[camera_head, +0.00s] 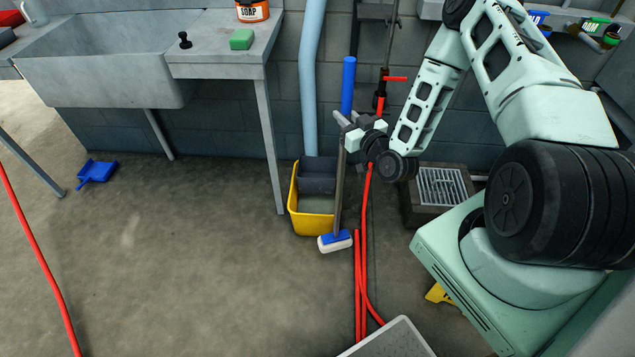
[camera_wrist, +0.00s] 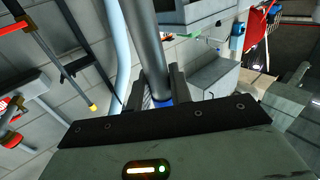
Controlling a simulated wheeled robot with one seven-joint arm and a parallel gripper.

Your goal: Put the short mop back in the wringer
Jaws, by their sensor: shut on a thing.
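The short mop has a blue grip (camera_head: 348,85), a grey shaft (camera_head: 339,190) and a blue and white head (camera_head: 335,242). My gripper (camera_head: 347,127) is shut on the mop near the lower end of the blue grip, and the mop hangs nearly upright. In the wrist view, the grey shaft (camera_wrist: 148,45) runs away from between the fingers. The yellow bucket (camera_head: 293,212) with the dark grey wringer (camera_head: 318,175) stands against the wall. The mop head is outside it, in front of its right front corner; I cannot tell whether it touches the floor.
A red hose (camera_head: 358,290) runs just right of the mop head. A floor drain box (camera_head: 440,186) lies right of the bucket, and a sink table leg (camera_head: 270,150) stands to its left. A blue dustpan (camera_head: 97,172) lies far left. Floor left of the bucket is clear.

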